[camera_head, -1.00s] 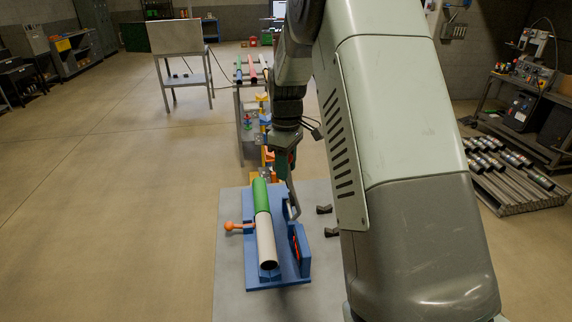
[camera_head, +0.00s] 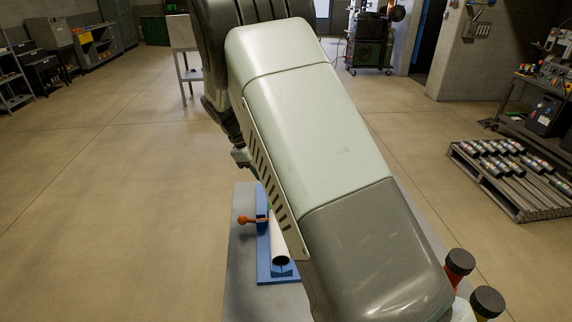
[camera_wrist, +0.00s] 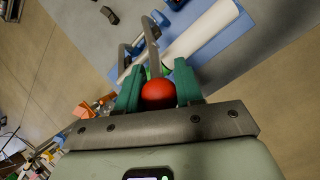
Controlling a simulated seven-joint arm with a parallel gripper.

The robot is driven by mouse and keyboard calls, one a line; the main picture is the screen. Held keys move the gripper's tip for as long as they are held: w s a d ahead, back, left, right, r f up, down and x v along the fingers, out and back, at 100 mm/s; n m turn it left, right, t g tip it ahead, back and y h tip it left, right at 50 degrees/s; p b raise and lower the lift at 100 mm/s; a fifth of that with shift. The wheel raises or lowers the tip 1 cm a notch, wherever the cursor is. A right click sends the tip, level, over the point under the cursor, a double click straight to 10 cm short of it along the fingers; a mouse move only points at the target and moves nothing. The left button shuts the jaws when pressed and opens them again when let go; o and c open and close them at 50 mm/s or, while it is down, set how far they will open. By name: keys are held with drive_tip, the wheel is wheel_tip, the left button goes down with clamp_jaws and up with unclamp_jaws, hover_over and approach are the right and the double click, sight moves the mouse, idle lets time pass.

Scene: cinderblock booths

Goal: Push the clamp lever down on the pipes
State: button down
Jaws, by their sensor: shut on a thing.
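My gripper (camera_wrist: 158,88) has green fingers, which close around a red ball knob (camera_wrist: 158,94) in the wrist view. A bent grey metal bar of the clamp lever (camera_wrist: 152,49) runs from beside the knob toward the fixture. The white pipe (camera_wrist: 203,34) lies on the blue base (camera_wrist: 238,31) beyond the fingers. In the head view, the white pipe (camera_head: 280,247) and blue base (camera_head: 278,279) show left of my arm, with an orange knob (camera_head: 243,220) on the left side. My arm hides the fingers, the lever and most of the green pipe there.
The fixture stands on a grey tabletop (camera_head: 240,260). A low rack of cylinders (camera_head: 505,175) and a bench (camera_head: 540,105) stand at the right. Open floor lies left of the table.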

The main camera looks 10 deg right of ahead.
drive_tip(key=a+f+h, duration=0.5)
drive_tip(key=a+f, duration=0.4)
drive_tip(key=f, duration=0.5)
drive_tip(key=shift+a+f+h, duration=0.2)
drive_tip(key=shift+f+h, duration=0.05)
drive_tip(key=shift+h, duration=0.05)
drive_tip(key=shift+s, duration=0.1)
drive_tip(key=c, duration=0.7)
unclamp_jaws()
drive_tip(key=shift+c, duration=0.2)
drive_tip(key=shift+r, duration=0.1)
drive_tip(key=shift+a, duration=0.15)
drive_tip(key=v, duration=0.7)
drive_tip(key=shift+r, duration=0.15)
